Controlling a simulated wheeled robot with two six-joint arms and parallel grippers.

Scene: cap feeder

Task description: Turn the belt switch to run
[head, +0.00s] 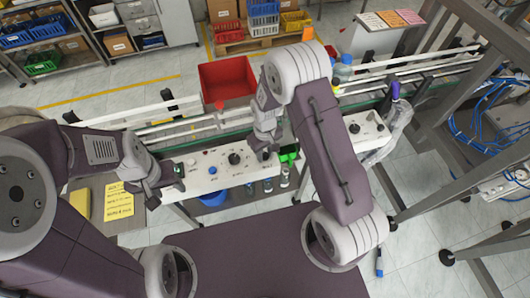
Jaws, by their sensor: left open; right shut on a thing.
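The cream control panel (222,178) runs along the near side of the conveyor. It carries a black knob (235,158), a blue button (212,170), a red button (191,162) and another black knob (354,128) further right. My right gripper (265,151) points down at the panel, just right of the first black knob, and is shut on a small dark knob there, mostly hidden by the fingers. The labels are too small to read, so I cannot tell the switch's setting. My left gripper (168,188) is open at the panel's left end, beside a small green part (179,171).
A red bin (227,80) stands behind the conveyor (205,125). Yellow notes (118,201) lie at the left. A grey frame (440,165) with blue cables stands at the right.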

